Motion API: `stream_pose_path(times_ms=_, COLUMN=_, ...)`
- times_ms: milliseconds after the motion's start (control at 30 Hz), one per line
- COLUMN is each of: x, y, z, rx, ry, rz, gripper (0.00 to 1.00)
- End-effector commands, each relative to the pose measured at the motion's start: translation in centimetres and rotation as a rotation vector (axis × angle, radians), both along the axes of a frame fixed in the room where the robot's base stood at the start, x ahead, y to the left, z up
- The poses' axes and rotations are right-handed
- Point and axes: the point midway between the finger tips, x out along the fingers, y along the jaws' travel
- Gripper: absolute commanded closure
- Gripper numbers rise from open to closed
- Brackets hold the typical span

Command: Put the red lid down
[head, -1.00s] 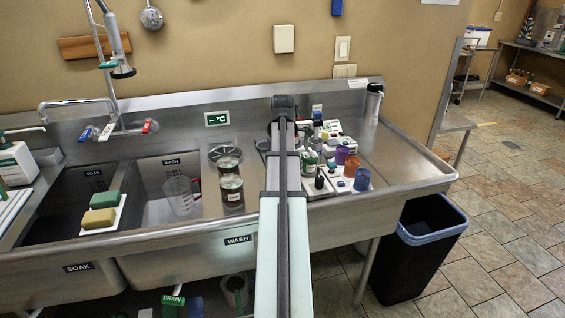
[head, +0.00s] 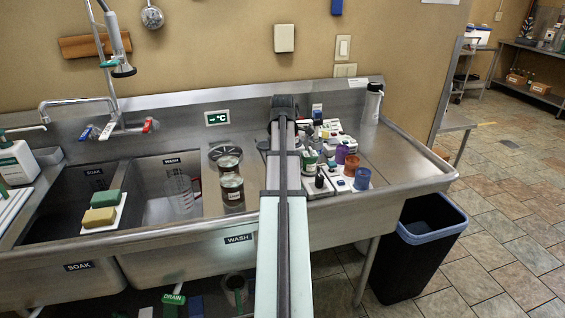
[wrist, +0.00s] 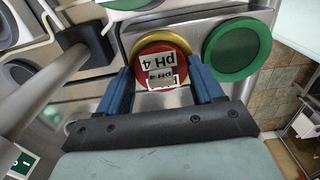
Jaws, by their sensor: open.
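The red lid (wrist: 163,68) shows in the wrist view with its face toward the camera and white "pH 4" labels on it. A gold rim (wrist: 158,38) shows along its far edge. My gripper (wrist: 160,73) is open, with one blue finger on each side of the lid; I cannot tell whether they touch it. What lies under the lid is hidden. In the head view my own arm covers the gripper's work area, and I cannot make out the red lid there.
A green lid (wrist: 236,49) lies close to the right finger. A black bin (head: 420,245) stands on the floor.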

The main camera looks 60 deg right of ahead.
Motion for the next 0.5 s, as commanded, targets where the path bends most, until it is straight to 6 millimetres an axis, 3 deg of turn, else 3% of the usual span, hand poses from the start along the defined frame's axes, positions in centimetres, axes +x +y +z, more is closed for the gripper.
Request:
stream_pose_path(times_ms=33, x=-0.6, y=0.8, z=-1.0, rx=0.016, ry=0.011, rz=-0.001, gripper=0.11)
stream_pose_path(times_ms=267, x=-0.7, y=0.9, z=-0.9, rx=0.017, ry=0.013, rz=-0.001, gripper=0.11)
stream_pose_path(times_ms=500, x=-0.5, y=0.7, z=1.5, rx=0.013, ry=0.01, rz=-0.001, gripper=0.11)
